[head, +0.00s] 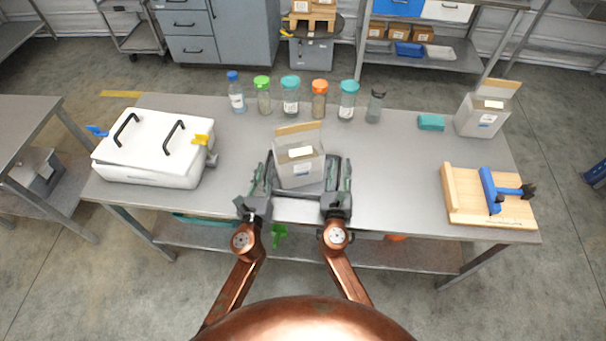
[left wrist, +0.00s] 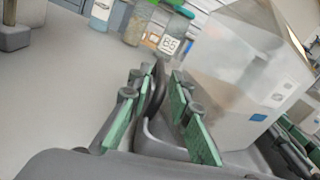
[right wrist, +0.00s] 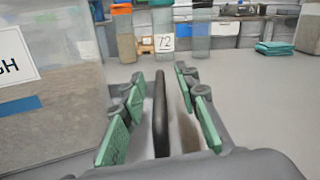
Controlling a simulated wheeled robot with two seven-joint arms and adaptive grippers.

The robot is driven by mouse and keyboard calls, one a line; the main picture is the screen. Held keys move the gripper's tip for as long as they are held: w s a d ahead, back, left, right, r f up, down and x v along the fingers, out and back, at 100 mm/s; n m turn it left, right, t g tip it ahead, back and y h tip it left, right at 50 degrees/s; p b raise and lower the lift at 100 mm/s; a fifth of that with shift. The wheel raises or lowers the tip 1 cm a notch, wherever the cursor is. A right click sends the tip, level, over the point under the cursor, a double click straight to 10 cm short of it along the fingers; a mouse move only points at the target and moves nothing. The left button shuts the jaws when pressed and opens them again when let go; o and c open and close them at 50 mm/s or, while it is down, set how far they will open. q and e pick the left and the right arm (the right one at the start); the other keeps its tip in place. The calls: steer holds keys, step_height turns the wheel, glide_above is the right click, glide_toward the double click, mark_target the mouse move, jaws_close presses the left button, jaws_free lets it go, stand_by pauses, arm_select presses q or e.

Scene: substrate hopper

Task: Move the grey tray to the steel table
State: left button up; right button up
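The grey tray (head: 298,194) sits on the near part of the steel workbench (head: 400,180), with a clear hopper-like box (head: 299,168) standing in it. My left gripper (head: 264,173) is at the tray's left side. In the left wrist view its fingers stand apart on both sides of the tray's dark end handle (left wrist: 154,98). My right gripper (head: 339,170) is at the right side. In the right wrist view its fingers straddle the other dark handle (right wrist: 160,115), with gaps on both sides. Both grippers are open. The box hides most of the tray's inside.
A white lidded case (head: 150,150) stands left on the bench. Several bottles (head: 290,97) line the back. A teal cloth (head: 431,122), a second clear box (head: 481,117) and a wooden board with a blue clamp (head: 465,200) are right. Another steel table (head: 30,120) stands far left.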

arm_select(q)
steer(key=shift+w, duration=0.1)
steer(key=shift+c, duration=0.3)
arm_select(e)
steer(key=shift+w, duration=0.1)
steer(key=shift+c, duration=0.3)
arm_select(q)
jaws_close()
arm_select(e)
steer(key=c, duration=0.5)
jaws_close()
arm_select(q)
steer(key=shift+r, duration=0.15)
arm_select(e)
steer(key=shift+r, duration=0.1)
